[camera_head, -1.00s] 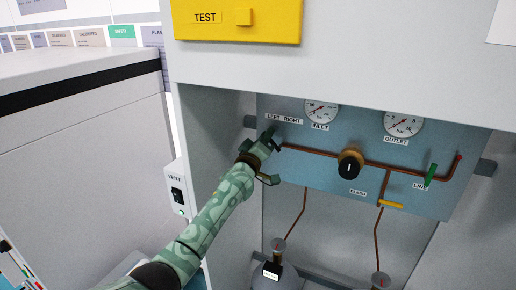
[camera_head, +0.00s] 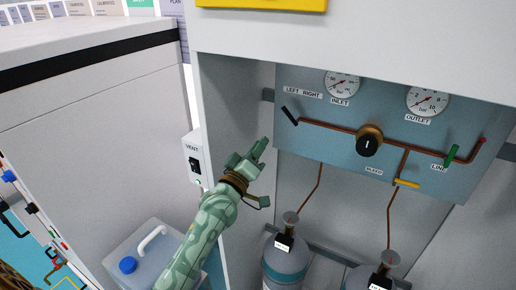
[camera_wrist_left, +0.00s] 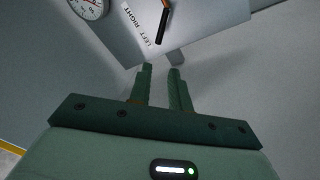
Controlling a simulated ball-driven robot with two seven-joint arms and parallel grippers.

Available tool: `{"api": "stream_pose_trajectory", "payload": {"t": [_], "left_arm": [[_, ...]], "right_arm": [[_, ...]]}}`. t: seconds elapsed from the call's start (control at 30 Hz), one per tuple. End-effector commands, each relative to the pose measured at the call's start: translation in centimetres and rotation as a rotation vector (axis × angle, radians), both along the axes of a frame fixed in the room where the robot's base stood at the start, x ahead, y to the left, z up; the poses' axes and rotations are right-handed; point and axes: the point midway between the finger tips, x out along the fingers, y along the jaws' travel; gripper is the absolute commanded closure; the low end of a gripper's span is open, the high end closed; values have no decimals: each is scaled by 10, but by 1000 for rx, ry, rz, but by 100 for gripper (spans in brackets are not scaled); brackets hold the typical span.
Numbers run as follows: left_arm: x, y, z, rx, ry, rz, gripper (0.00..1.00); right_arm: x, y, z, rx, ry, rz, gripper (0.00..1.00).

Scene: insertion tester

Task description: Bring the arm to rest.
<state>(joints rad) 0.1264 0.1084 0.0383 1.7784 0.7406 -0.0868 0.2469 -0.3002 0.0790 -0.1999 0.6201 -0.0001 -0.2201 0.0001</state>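My green left arm comes in from below in the head view. Its gripper (camera_head: 258,152) is in front of the cabinet's left inner wall, below and left of the blue valve panel (camera_head: 330,140). In the left wrist view the two fingers (camera_wrist_left: 160,72) stand apart with nothing between them. A black lever (camera_head: 290,115) under the LEFT RIGHT label is clear of the gripper and tilted. It also shows in the left wrist view (camera_wrist_left: 162,24), beyond the fingertips. My right gripper is in neither view.
The panel carries gauges (camera_head: 428,100), a round knob (camera_head: 369,140), a green handle (camera_head: 452,156) and a yellow handle (camera_head: 407,183). Gas bottles (camera_head: 286,262) stand below. A VENT switch box (camera_head: 194,162) is left of my arm. A jug with a blue cap (camera_head: 128,265) stands lower left.

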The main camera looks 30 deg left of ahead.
Motion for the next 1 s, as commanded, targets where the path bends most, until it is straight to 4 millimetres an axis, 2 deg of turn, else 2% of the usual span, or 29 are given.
{"api": "stream_pose_trajectory", "payload": {"t": [0.37,0.47,0.57,0.6,0.67,0.7,0.73,0.77,0.8,0.87,0.9,0.97,1.0], "left_arm": [[1,-1,-1,33,4,7,80],[8,0,-33,134,79,30,80],[13,-3,-101,267,215,37,80],[11,-5,-138,321,280,32,80],[3,-8,-195,400,377,20,80],[-5,-10,-233,450,441,6,80],[-12,-11,-260,486,487,-5,80],[-20,-13,-287,521,531,-19,80],[-33,-14,-323,567,591,-38,80],[-55,-17,-374,631,676,-71,80],[-72,-18,-408,674,732,-95,80],[-100,-20,-456,735,813,-136,80],[-121,-21,-488,774,867,-166,80]], "right_arm": [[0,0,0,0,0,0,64],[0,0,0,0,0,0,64],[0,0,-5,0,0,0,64],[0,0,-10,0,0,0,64],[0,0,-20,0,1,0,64],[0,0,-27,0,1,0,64],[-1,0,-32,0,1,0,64],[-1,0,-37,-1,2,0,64],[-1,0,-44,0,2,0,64],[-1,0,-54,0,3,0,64],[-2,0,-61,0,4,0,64],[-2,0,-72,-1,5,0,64],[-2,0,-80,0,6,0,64]]}}
